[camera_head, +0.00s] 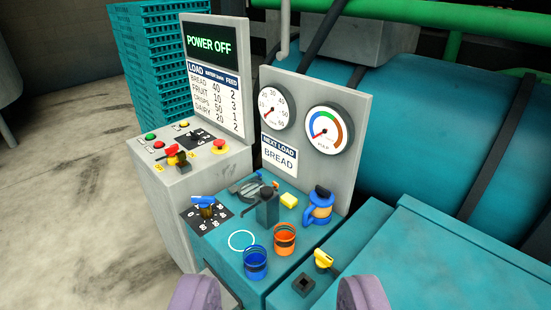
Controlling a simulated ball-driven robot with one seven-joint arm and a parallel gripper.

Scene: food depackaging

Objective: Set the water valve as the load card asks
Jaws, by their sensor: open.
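The load card (279,157) on the grey panel reads NEXT LOAD, BREAD. The load table (215,100) behind it lists BREAD with 40 under water and 2 under feed. A blue-handled valve (204,201), which looks like the water valve, stands on a black plate with white marks at the left of the teal console. Its exact setting is too small to read. The left round gauge (272,109), marked up to 60, has its red needle near the low end. My gripper (280,297) is open and empty at the bottom edge, in front of the console.
A blue cup (256,263), an orange cup (285,239), a blue-orange jug (319,206), a dark bottle-like block (267,207) and a yellow block (289,200) stand on the console. A yellow-handled knob (324,260) is at the right. The display (209,41) reads POWER OFF.

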